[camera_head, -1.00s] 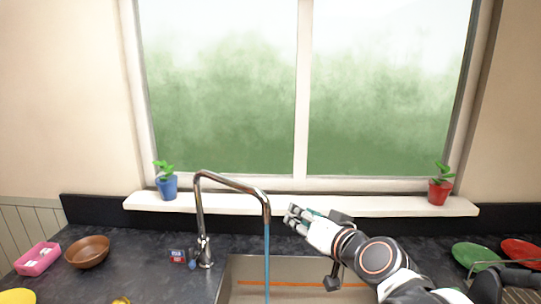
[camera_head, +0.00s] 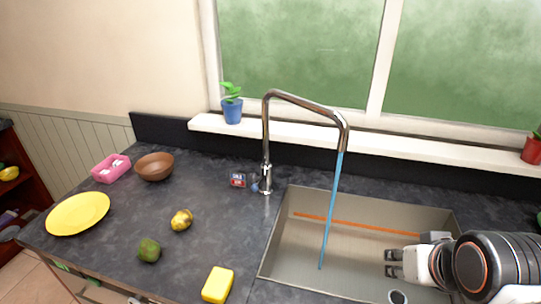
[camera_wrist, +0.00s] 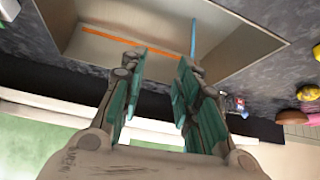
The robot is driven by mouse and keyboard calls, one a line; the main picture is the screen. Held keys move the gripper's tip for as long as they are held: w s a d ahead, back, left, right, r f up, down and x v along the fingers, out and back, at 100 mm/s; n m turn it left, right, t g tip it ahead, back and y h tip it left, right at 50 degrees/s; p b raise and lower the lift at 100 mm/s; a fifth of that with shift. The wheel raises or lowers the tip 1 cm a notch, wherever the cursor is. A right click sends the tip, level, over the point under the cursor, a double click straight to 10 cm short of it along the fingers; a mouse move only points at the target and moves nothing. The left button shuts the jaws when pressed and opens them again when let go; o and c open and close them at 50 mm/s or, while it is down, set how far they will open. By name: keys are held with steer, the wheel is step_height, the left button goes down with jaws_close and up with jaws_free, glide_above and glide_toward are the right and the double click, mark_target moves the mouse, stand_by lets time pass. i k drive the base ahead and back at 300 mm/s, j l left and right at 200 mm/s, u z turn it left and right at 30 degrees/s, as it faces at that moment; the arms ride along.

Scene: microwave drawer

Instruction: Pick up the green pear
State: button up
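A dark green, rounded fruit (camera_head: 149,250), the likely green pear, lies on the dark counter left of the sink, near the front edge. I cannot pick it out in the wrist view. My gripper (camera_head: 388,263) is over the right part of the sink, far to the right of the fruit. In the wrist view my gripper (camera_wrist: 160,85) is open, its teal-padded fingers apart with nothing between them.
A yellow fruit (camera_head: 181,220) lies just behind the green one. A yellow sponge-like block (camera_head: 218,285), yellow plate (camera_head: 78,213), brown bowl (camera_head: 155,166) and pink box (camera_head: 111,168) are also on the counter. The tall faucet (camera_head: 266,140) runs water into the sink (camera_head: 290,250).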

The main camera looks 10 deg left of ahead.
mark_target(149, 251)
steer(key=j+u, duration=0.1)
steer(key=u, duration=0.25)
steer(key=j+u, duration=0.15)
steer(key=u, duration=0.2)
